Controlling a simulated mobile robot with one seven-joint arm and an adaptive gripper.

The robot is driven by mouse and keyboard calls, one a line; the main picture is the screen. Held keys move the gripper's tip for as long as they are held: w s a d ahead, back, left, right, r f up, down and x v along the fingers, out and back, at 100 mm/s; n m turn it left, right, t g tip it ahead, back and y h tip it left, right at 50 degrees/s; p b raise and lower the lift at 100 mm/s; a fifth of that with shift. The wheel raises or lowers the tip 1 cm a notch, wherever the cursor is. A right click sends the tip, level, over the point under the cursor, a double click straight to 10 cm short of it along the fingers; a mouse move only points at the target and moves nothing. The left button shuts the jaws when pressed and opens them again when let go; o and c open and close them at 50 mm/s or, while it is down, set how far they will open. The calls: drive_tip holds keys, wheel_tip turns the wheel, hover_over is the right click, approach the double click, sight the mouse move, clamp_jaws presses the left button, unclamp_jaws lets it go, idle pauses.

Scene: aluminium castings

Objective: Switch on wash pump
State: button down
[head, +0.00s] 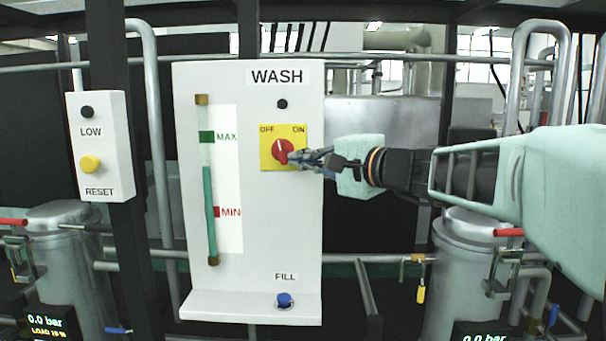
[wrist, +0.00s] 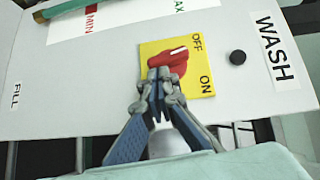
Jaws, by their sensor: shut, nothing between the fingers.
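The wash panel (head: 252,200) stands upright, a white board labelled WASH. Its red rotary knob (head: 281,149) sits on a yellow plate (head: 268,160) marked OFF at upper left and ON at upper right. The knob's white mark points toward OFF. In the wrist view the red knob (wrist: 170,60) shows its white mark on the OFF side. My gripper (head: 294,157) is shut and empty, coming in from the right. Its fingertips (wrist: 160,77) are right at the knob's lower right edge and cover part of it. I cannot tell whether they touch it.
A black dot (head: 282,104) sits above the plate. A level gauge (head: 209,180) is left of the knob, and a blue FILL button (head: 284,300) is below. A LOW/RESET box (head: 100,146) is at left. Metal tanks and pipes flank the panel.

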drive_tip(key=f+m+b, duration=0.1)
drive_tip(key=b, duration=0.4)
drive_tip(key=shift+a+f+t+y, duration=0.2)
drive_tip(key=shift+t+y, duration=0.1)
drive_tip(key=shift+t, duration=0.1)
drive_tip(key=shift+a+f+b, duration=0.1)
drive_tip(key=shift+f+b, duration=0.05)
drive_tip(key=shift+b, duration=0.75)
drive_tip(key=shift+a+f+b, duration=0.1)
drive_tip(key=shift+f+b, duration=0.05)
drive_tip(key=shift+b, duration=0.25)
drive_tip(key=shift+r, duration=0.25)
drive_tip(key=shift+f, duration=0.1)
